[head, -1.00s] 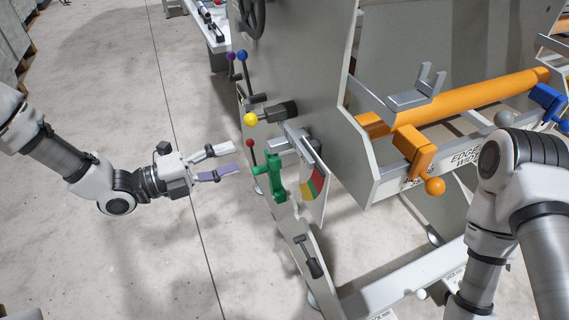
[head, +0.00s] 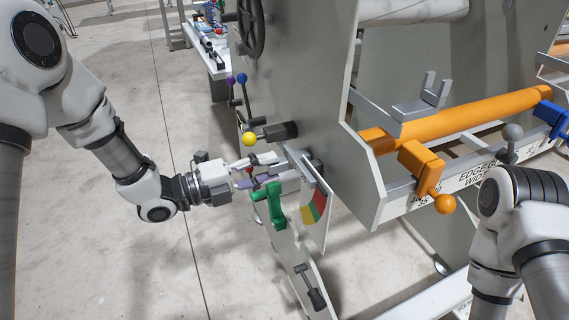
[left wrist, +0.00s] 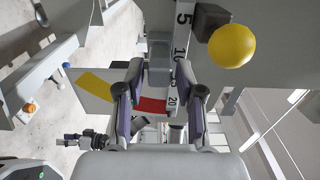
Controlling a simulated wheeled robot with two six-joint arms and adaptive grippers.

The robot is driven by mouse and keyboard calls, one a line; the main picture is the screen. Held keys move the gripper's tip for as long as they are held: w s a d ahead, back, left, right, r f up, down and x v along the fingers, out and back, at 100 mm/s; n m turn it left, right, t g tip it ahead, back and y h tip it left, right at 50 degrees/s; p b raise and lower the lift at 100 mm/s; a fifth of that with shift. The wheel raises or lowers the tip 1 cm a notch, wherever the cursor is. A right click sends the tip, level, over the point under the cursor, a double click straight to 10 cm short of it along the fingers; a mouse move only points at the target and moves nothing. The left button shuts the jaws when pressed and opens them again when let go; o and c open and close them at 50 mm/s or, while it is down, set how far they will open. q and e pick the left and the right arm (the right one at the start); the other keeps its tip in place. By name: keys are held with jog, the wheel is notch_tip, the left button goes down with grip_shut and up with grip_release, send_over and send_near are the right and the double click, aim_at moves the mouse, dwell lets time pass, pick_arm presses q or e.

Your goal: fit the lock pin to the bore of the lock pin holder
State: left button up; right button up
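My left gripper (head: 285,168) is at the panel's front edge, its fingers apart around the end of a grey scaled bar. The left wrist view shows the open fingers (left wrist: 160,75) on either side of a grey block (left wrist: 160,48) on that bar; I cannot tell whether they touch it. A yellow ball knob (head: 249,139) on a dark cylinder sticks out just above the gripper; it also shows in the left wrist view (left wrist: 232,46). A green bracket (head: 275,206) is just below. I cannot tell which part is the lock pin or its holder. My right gripper is out of view.
A plate with red, yellow and green fields (head: 315,205) hangs beside the bar. Purple and blue knobbed levers (head: 242,79) stand above. An orange clamp (head: 420,167) and orange roller (head: 485,100) lie to the right. The floor at left is clear.

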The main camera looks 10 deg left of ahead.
pick_arm(q)
grip_shut()
jog(key=shift+a, duration=0.1)
